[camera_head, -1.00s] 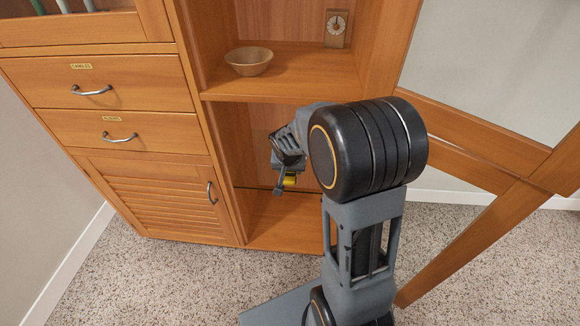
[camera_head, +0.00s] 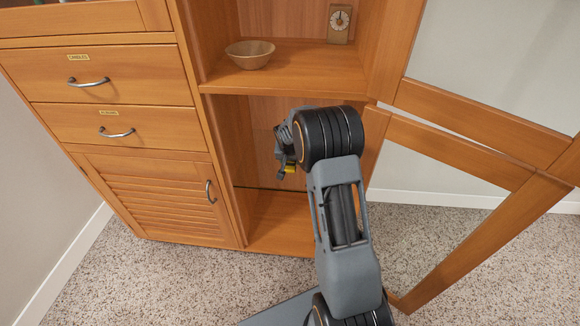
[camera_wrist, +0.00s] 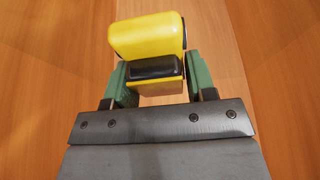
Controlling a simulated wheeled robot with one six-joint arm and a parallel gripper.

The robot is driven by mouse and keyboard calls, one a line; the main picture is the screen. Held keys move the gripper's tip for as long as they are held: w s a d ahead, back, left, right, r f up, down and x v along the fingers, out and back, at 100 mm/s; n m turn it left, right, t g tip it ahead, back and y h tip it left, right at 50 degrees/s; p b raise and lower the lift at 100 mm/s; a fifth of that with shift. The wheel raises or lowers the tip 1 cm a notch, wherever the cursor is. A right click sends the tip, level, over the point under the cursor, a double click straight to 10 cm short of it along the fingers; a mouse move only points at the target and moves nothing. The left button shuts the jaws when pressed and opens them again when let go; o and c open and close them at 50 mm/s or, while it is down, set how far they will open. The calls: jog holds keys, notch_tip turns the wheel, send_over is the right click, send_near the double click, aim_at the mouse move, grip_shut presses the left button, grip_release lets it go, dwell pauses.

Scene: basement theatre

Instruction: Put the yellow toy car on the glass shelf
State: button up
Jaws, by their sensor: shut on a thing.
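The yellow toy car (camera_wrist: 147,36) is between the two green-padded fingers of my gripper (camera_wrist: 155,80) in the wrist view. The fingers are shut on it and its yellow end points away from my wrist. In the head view my gripper (camera_head: 283,168) is at the open middle compartment of the wooden cabinet, with a small yellow part of the car (camera_head: 291,170) showing. A thin dark-green edge, which looks like the glass shelf (camera_head: 262,189), crosses this compartment below my gripper. My arm hides its right part.
A wooden bowl (camera_head: 250,54) and a small clock (camera_head: 339,23) stand on the wooden shelf above. An open framed door (camera_head: 455,145) is to the right of my arm. Drawers (camera_head: 110,80) and a louvred door (camera_head: 150,195) are on the left.

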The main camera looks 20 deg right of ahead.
aim_at(290, 165)
jog(key=shift+w+f+b, duration=0.2)
jog(key=shift+f+b, duration=0.55)
jog(key=shift+f, duration=1.05)
jog(key=shift+f, duration=0.2)
jog(key=o, duration=1)
jog(key=shift+c, duration=0.2)
